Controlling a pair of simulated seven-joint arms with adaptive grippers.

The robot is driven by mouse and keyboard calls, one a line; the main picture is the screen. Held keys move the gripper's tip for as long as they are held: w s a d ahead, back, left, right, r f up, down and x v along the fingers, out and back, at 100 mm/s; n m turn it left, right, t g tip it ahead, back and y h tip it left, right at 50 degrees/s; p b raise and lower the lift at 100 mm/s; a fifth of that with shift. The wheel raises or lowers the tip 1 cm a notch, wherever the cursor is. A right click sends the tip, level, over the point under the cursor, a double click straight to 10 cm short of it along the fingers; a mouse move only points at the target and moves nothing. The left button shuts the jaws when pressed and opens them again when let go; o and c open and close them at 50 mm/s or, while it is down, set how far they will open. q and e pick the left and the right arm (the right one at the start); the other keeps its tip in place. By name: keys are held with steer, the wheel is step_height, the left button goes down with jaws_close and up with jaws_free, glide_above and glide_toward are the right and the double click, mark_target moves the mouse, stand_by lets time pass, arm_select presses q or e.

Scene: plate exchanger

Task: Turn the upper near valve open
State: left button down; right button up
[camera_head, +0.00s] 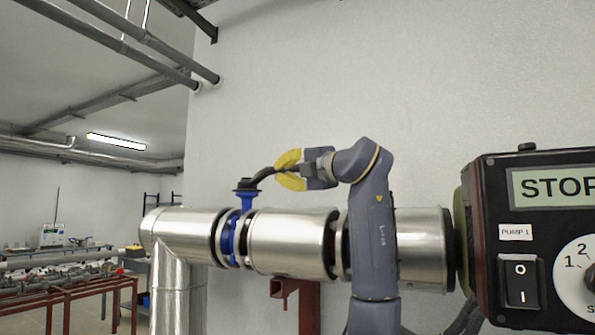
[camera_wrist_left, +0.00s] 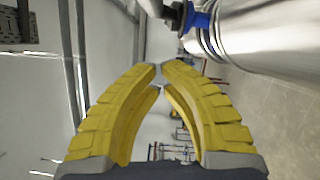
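A blue valve (camera_head: 239,232) sits in the silver pipe, with a black lever handle (camera_head: 262,174) on its top stem that points right and slightly up. My left gripper (camera_head: 280,170), with yellow fingers, is at the handle's free end in the head view. In the left wrist view my gripper's fingertips (camera_wrist_left: 160,68) come together with nothing visible between them. There the blue valve (camera_wrist_left: 198,20) and part of its black handle (camera_wrist_left: 177,15) lie beyond the tips at the top, apart from them in the picture. Any contact with the handle cannot be told. My right gripper is not visible.
The silver pipe (camera_head: 285,240) runs across the middle, partly behind my left arm. A black control box (camera_head: 490,220) with a STOP display and switches stands close at the right. A white wall is behind. Red-framed benches (camera_head: 85,293) are far left.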

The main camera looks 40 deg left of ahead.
arm_select(q)
steer(key=shift+w+a+r, duration=0.2)
steer(key=shift+w+a, duration=0.55)
steer(key=shift+w, duration=0.25)
steer(key=shift+w+a+r, duration=0.2)
steer(key=shift+w+a, duration=0.5)
steer(key=shift+w, duration=0.3)
